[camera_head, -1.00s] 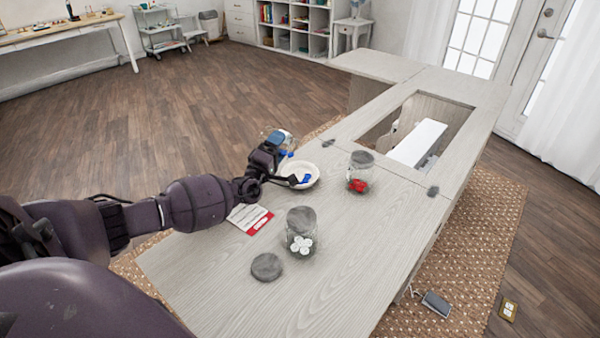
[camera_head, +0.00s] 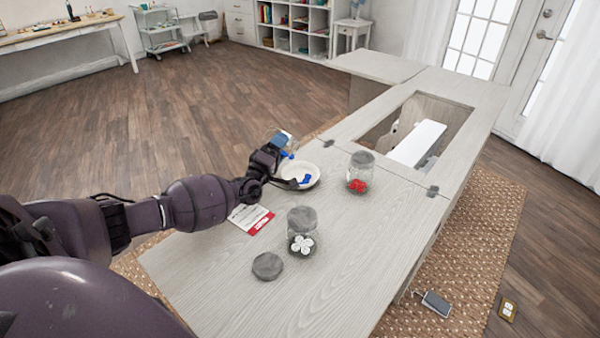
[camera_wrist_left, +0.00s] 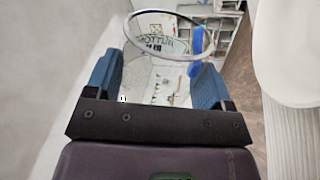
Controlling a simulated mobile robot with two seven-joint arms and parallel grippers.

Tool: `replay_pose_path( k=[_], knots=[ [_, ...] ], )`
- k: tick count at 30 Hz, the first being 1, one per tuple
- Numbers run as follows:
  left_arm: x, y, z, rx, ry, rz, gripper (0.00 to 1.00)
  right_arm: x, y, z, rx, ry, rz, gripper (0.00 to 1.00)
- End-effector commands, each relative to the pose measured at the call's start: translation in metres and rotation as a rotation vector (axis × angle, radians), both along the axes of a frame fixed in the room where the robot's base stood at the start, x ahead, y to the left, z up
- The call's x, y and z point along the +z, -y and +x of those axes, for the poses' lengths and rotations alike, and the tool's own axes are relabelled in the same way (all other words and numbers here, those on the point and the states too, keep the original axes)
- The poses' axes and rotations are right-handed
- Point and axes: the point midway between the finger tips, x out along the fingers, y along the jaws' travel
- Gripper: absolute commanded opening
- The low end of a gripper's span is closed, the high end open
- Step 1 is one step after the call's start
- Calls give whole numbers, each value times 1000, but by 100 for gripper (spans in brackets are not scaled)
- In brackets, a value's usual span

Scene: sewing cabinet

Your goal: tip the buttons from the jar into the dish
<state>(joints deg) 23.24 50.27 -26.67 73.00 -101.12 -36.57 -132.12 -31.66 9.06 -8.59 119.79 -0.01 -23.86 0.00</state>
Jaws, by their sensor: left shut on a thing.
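My left gripper (camera_head: 276,148) is shut on a clear glass jar (camera_head: 287,137), held tipped beside and above the white dish (camera_head: 316,182). The jar is partly hidden by the gripper in the head view. In the left wrist view the jar's round rim (camera_wrist_left: 139,14) shows beyond the two blue fingers (camera_wrist_left: 153,82). Blue (camera_wrist_left: 194,66) shows inside it by the right finger. Blue buttons (camera_head: 305,179) lie in the dish, and more blue shows near the jar's mouth. The dish's pale side (camera_wrist_left: 291,45) shows at right in the wrist view. My right gripper is not in view.
A lidded jar of red buttons (camera_head: 358,184) stands right of the dish. A lidded jar of white buttons (camera_head: 301,244) stands nearer, beside a loose grey lid (camera_head: 267,266). A red and white card (camera_head: 251,219) lies near my arm. The cabinet top has an opening at back right.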

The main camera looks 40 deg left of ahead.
Motion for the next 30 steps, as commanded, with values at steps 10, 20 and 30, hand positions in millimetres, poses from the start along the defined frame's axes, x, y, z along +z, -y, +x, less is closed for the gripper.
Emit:
replay_pose_path(
  k=[10,20,30],
  knots=[
    [2,2,0,0,-6,39,47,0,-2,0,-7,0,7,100],
    [5,4,1,-1,-10,74,47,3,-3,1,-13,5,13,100],
    [7,5,1,0,-16,111,47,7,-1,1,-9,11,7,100]
  ],
)
